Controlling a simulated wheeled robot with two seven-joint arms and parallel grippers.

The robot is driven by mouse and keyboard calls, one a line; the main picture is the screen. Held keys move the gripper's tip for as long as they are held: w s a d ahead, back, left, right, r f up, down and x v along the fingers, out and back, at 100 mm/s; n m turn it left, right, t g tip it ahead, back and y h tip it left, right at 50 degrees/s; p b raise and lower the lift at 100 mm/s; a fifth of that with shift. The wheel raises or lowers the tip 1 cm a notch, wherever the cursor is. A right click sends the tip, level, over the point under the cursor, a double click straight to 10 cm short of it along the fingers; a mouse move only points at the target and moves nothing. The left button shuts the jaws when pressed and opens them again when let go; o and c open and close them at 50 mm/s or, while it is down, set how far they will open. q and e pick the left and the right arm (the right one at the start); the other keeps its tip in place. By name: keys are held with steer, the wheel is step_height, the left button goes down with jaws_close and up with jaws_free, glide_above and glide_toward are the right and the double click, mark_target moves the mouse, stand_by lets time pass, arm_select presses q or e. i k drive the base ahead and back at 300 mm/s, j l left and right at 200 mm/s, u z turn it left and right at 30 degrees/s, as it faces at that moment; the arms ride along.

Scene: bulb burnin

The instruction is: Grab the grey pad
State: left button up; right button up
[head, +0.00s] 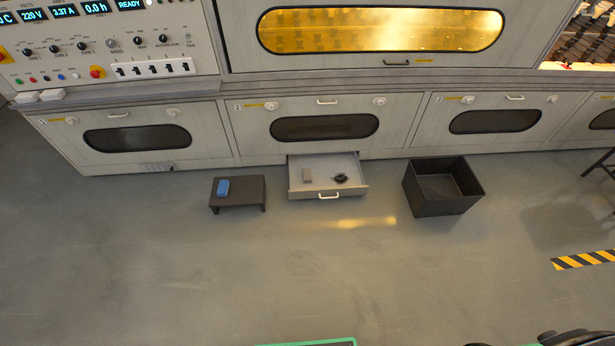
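A small grey block, which looks like the grey pad (307,175), lies in the left part of an open drawer (328,195). The drawer sticks out low at the front of the cabinet. A black ring-like object (340,178) lies to the right of the pad in the same drawer, apart from it. Neither of my grippers can be made out. Dark parts show at the bottom right edge, too cut off to identify.
A low dark stand (254,190) left of the drawer bears a blue block (223,188). An open, empty-looking black bin (430,208) stands to the right. Yellow-black floor tape (584,260) lies at far right. The floor in front is clear.

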mark_target(306, 172)
steer(key=i+z, duration=0.25)
steer(key=i, duration=1)
